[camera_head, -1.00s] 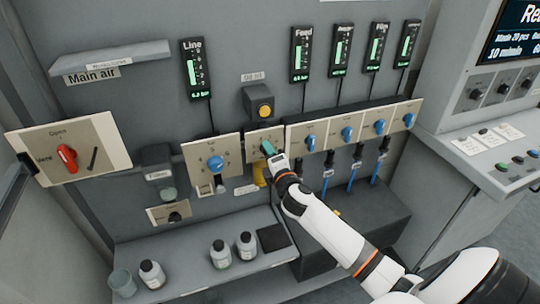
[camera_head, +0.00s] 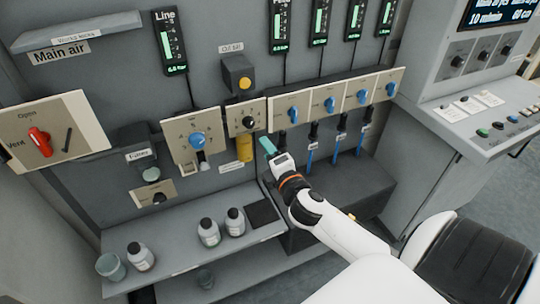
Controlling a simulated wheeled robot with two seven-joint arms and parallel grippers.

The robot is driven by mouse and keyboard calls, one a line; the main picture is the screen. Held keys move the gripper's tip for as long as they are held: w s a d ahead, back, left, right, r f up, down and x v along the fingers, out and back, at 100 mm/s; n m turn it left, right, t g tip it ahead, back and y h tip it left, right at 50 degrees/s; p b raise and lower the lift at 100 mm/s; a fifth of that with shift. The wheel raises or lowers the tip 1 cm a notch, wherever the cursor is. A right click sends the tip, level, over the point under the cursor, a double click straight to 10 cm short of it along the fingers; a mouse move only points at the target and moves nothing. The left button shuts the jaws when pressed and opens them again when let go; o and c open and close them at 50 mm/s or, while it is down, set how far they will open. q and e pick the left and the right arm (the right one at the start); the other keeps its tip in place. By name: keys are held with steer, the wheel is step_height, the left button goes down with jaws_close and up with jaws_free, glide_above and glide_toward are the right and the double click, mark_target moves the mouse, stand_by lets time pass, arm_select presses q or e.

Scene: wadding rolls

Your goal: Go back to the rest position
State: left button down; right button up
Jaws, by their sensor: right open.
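My right gripper (camera_head: 268,147) is at the end of my white arm, which comes in from the lower right. Its teal fingertips are in front of the wall panel, just below and right of the small plate with a black knob (camera_head: 248,121). It appears empty and apart from the knob. To its left is a plate with a blue knob (camera_head: 197,139). To its right is a row of plates with blue knobs (camera_head: 293,114). My left gripper does not show.
A grey shelf (camera_head: 190,262) below holds several small bottles (camera_head: 209,232), a cup (camera_head: 111,267) and a black pad (camera_head: 262,213). A red lever (camera_head: 40,142) is on a panel at left. A console (camera_head: 470,125) with buttons stands at right.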

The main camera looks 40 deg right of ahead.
steer(key=shift+s, duration=0.25)
stand_by(0.3)
steer(key=s+f+m+g+y, duration=0.1)
steer(key=s+f+m+g, duration=0.15)
steer(key=f, duration=0.95)
steer(key=s+a+f+m+g, duration=0.1)
steer(key=s+f+m+g, duration=0.2)
steer(key=f, duration=0.9)
steer(key=s+f+m+g+y, duration=0.1)
steer(key=s+f+m+g, duration=0.3)
steer(key=f, duration=0.8)
steer(key=s+a+f+m+g, duration=0.2)
steer(key=s+f, duration=0.4)
steer(key=s, duration=0.4)
steer(key=s+a+f+m+g+y, duration=0.1)
steer(key=s+a+f+g, duration=0.1)
steer(key=s+a+f, duration=0.2)
steer(key=s+a+f+m+g+y, duration=0.1)
steer(key=s+a+f, duration=0.3)
steer(key=s+f, duration=0.5)
steer(key=s+m+g, duration=0.1)
steer(key=s, duration=0.7)
steer(key=shift+f+m, duration=0.35)
steer(key=shift+s, duration=0.1)
